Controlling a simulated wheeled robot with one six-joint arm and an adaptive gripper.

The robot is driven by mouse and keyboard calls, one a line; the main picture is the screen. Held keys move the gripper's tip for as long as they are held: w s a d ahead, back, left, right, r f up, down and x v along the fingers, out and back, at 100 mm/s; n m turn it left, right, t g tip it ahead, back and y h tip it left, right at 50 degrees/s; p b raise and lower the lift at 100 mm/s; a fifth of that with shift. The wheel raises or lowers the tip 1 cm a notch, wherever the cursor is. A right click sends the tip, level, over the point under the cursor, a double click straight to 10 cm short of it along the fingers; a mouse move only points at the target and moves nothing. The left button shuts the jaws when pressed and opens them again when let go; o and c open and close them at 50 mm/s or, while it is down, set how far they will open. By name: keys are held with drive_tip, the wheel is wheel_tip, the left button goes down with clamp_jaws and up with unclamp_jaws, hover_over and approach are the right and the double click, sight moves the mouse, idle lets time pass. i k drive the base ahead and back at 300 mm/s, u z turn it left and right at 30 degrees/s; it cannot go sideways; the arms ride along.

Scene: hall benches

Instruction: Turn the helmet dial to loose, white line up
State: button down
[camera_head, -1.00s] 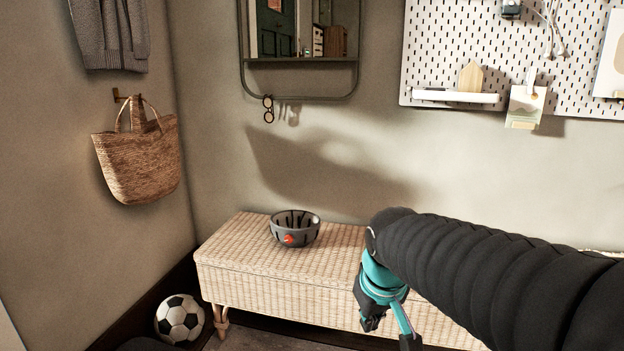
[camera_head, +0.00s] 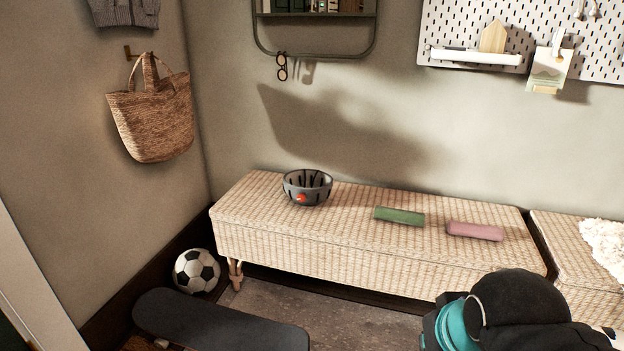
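The helmet (camera_head: 307,188) lies upside down like a bowl on the left part of the wicker bench. It is grey with dark straps or slots inside. A small orange-red dial (camera_head: 301,198) sits on its near side; its white line is too small to make out. My arm is at the bottom right, with a teal part of my gripper (camera_head: 450,328) at the lower edge, well to the right of and nearer than the helmet. The fingertips are not visible, so its opening cannot be told.
The wicker bench (camera_head: 330,236) also holds a green case (camera_head: 399,216) and a pink case (camera_head: 474,231) right of the helmet. A football (camera_head: 196,271) and a dark skateboard (camera_head: 220,320) are on the floor at left. A woven bag (camera_head: 152,115) hangs on the wall.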

sight(302, 197)
drive_tip(key=u, duration=0.1)
drive_tip(key=k, duration=0.45)
drive_tip(key=z, duration=1.1)
drive_tip(key=i, duration=0.7)
drive_tip(key=u, duration=0.65)
